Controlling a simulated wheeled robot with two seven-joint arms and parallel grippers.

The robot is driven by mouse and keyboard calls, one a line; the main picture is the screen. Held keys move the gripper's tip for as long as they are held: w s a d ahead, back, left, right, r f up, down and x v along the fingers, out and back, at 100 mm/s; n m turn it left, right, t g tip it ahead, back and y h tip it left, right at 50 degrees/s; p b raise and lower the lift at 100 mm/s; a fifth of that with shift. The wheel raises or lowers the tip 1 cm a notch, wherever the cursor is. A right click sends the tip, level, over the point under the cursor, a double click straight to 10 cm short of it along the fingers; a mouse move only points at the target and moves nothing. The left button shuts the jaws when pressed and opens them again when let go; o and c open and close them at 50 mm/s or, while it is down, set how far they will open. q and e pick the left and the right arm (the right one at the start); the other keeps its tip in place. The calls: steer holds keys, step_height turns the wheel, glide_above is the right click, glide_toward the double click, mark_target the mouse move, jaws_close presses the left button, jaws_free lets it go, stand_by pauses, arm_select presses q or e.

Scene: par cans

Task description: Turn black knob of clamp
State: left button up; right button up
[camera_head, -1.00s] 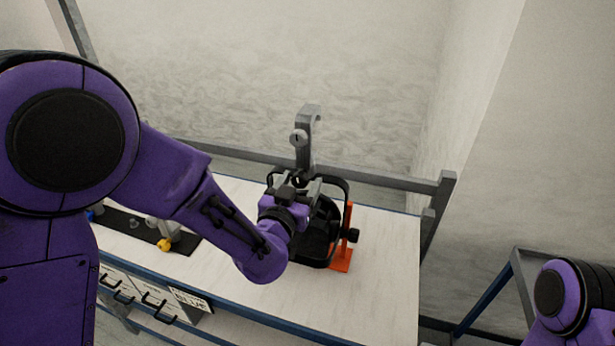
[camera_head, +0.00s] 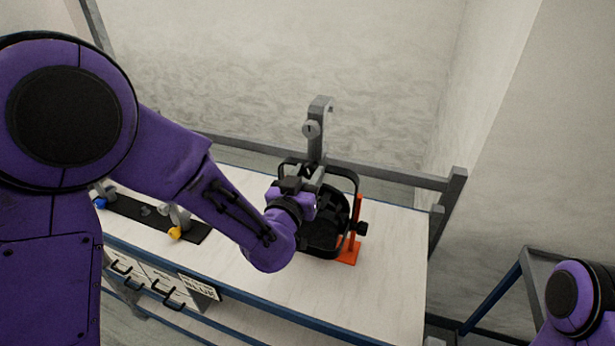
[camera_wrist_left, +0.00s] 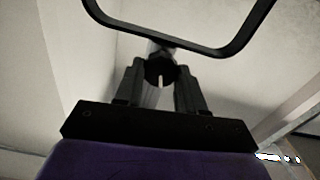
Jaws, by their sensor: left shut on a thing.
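The grey clamp (camera_head: 318,140) stands upright as a hook above the black par can (camera_head: 322,232), with a round silver bolt on its side. My left gripper (camera_head: 311,181) is at the lower part of the clamp, just above the can. In the left wrist view its two fingers (camera_wrist_left: 160,82) are shut on a dark round knob (camera_wrist_left: 161,68) with a pale slot, which I take as the clamp's black knob. In the head view my gripper hides the knob. My right gripper is out of view.
The can's black yoke (camera_head: 350,177) loops close around my left gripper. An orange stand (camera_head: 349,252) is beside the can on the white table (camera_head: 385,280). A dark strip (camera_head: 145,212) with several clamps lies at left. A grey rail (camera_head: 400,180) runs behind.

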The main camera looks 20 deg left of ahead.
arm_select(q)
steer(key=n+b, duration=0.1)
steer(key=n, duration=0.4)
steer(key=shift+a+b, duration=0.1)
steer(key=shift+b, duration=0.3)
steer(key=n+b, duration=0.2)
steer(key=n, duration=0.3)
steer(key=shift+f+n, duration=0.1)
steer(key=shift+n, duration=0.3)
steer(key=n+b, duration=0.3)
steer(key=n, duration=0.2)
steer(key=shift+w+f, duration=0.1)
steer(key=shift+f, duration=0.05)
steer(key=shift+n+b, duration=1.25)
steer(key=shift+n, duration=1.05)
steer(key=o, duration=1.1)
steer(key=shift+c, duration=0.2)
